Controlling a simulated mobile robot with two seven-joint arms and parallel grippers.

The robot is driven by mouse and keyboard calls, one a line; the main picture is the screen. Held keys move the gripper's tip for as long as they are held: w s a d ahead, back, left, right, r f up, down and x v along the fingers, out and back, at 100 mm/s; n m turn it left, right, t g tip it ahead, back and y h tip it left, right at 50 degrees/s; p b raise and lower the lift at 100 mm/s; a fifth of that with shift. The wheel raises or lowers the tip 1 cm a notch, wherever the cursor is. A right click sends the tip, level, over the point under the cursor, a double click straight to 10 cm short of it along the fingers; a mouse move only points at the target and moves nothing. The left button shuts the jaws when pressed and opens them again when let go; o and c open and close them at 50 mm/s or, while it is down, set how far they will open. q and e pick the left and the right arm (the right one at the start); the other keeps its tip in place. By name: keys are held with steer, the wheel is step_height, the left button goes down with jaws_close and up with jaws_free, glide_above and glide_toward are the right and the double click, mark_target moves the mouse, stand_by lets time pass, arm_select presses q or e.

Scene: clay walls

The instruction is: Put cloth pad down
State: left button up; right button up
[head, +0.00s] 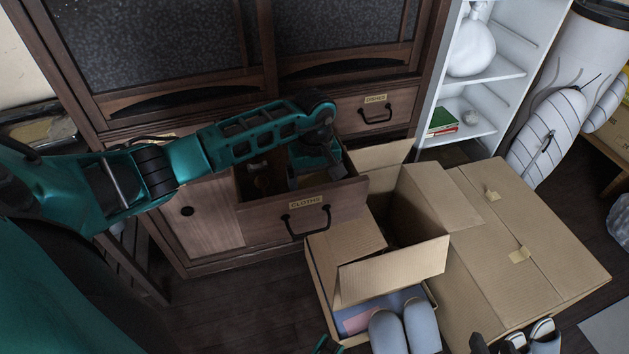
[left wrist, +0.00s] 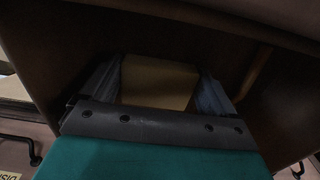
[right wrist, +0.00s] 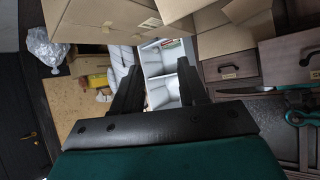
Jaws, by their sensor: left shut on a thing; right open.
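My left arm reaches into the open drawer labelled CLOTHS (head: 304,222) in the head view. In the left wrist view the gripper is shut on a flat tan piece, the cloth pad (left wrist: 158,88), in the dark drawer interior. Whether the pad touches the drawer floor I cannot tell. My right gripper (right wrist: 159,72) is open and empty in the right wrist view, away from the drawer.
An open cardboard box (head: 395,265) stands right beside the drawer front, with a closed box (head: 530,250) next to it. A shut drawer labelled DISHES (head: 375,108) is above right. A white shelf (head: 490,75) stands behind. Slippers (head: 405,330) lie in front.

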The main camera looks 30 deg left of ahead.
arm_select(q)
steer(key=o, duration=0.7)
steer(key=shift+f, duration=0.1)
steer(key=shift+c, duration=0.2)
arm_select(e)
steer(key=shift+f, duration=0.15)
arm_select(q)
steer(key=shift+r, duration=0.25)
step_height(320, 180, up, 12)
steer(key=p, duration=0.3)
arm_select(e)
steer(key=shift+s+d+r+h, duration=0.25)
steer(key=shift+d+r+h, duration=0.05)
steer(key=shift+d+r, duration=0.3)
arm_select(q)
steer(key=shift+f, duration=0.1)
arm_select(e)
steer(key=shift+a+r, duration=0.1)
steer(key=shift+r, duration=0.05)
